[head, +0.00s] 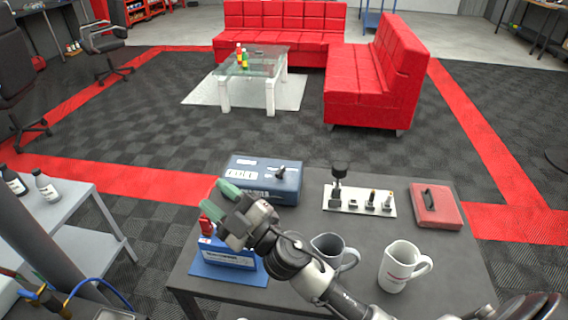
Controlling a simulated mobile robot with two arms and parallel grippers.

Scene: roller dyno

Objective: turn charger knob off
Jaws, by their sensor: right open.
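The charger (262,182) is a blue box with pale markings and gauges on top, standing at the back left of the dark table. Its dark knob (280,173) shows on the right part of the top. My right gripper (230,199), with green finger pads, is open and appears empty at the charger's left front side, left of the knob. From this view I cannot tell whether it touches the charger. The gripper hides part of the charger's left front. My left gripper is not in view.
A blue battery-like box (228,252) with a red part stands below my gripper. A dark mug (328,250) and a white mug (398,267) stand at the table's front. A tool plate (345,201) and a red case (436,206) lie right of the charger.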

